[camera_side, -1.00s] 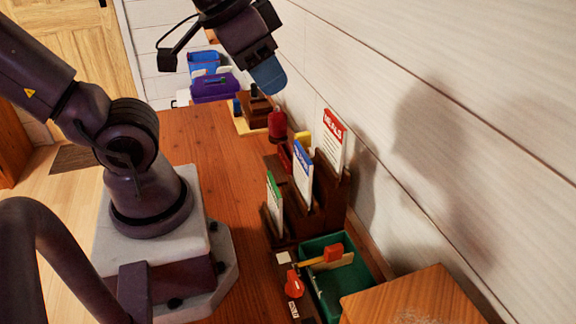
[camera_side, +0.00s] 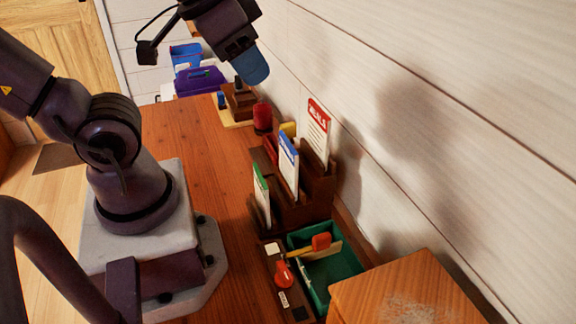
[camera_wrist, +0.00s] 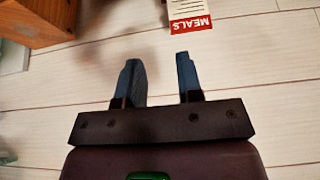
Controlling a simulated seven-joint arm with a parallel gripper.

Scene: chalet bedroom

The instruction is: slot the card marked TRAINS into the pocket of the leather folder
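My gripper (camera_side: 253,70) is raised over the far part of the desk, near the wall. The wrist view shows its two blue fingers (camera_wrist: 157,60) apart with nothing between them. A dark wooden rack (camera_side: 318,192) holds three upright cards: red-headed MEALS (camera_side: 317,130), blue-headed (camera_side: 289,168) and green-headed (camera_side: 262,198). MEALS also shows in the wrist view (camera_wrist: 190,24), upside down at the top. The blue and green headings are too small to read, so I cannot tell which card is TRAINS. I cannot make out the leather folder.
A green tray (camera_side: 351,273) and an orange-knobbed box (camera_side: 270,262) stand in front of the rack. A wooden block (camera_side: 405,292) is at the near right. A red cylinder (camera_side: 263,117) and purple box (camera_side: 202,82) lie beyond. The plank wall (camera_side: 450,130) bounds the right.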

